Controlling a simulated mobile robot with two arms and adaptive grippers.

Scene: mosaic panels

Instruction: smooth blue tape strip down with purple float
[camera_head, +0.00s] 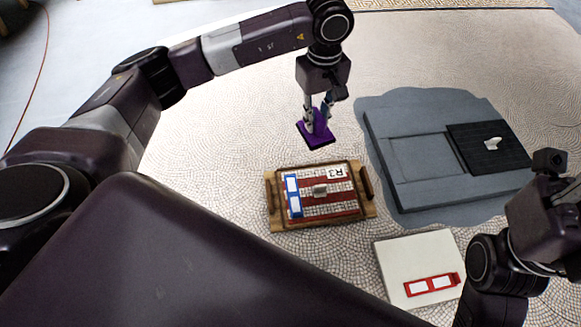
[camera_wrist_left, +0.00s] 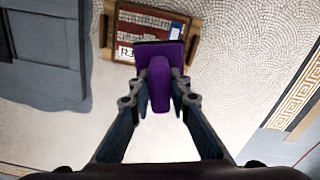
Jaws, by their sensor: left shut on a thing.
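My left gripper (camera_head: 318,112) is shut on the purple float (camera_head: 317,138), gripping its upright handle. It holds the float above the mosaic floor, behind the wooden-framed panel. In the left wrist view, the float (camera_wrist_left: 160,62) sits between both fingers, its flat plate facing away. The blue tape strip (camera_head: 293,196) lies along the left part of the panel (camera_head: 335,215), with white patches on it. Part of the strip also shows in the left wrist view (camera_wrist_left: 176,31). The float and strip are apart. My right gripper is not clearly visible; part of my right arm shows at the right edge.
The panel has a small grey block (camera_head: 320,190), a label marked R (camera_head: 337,172) and side handles. A grey slab (camera_head: 405,185) with a black square (camera_head: 505,158) lies to the right. A white board (camera_head: 395,262) with a red strip (camera_head: 432,285) is in front.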

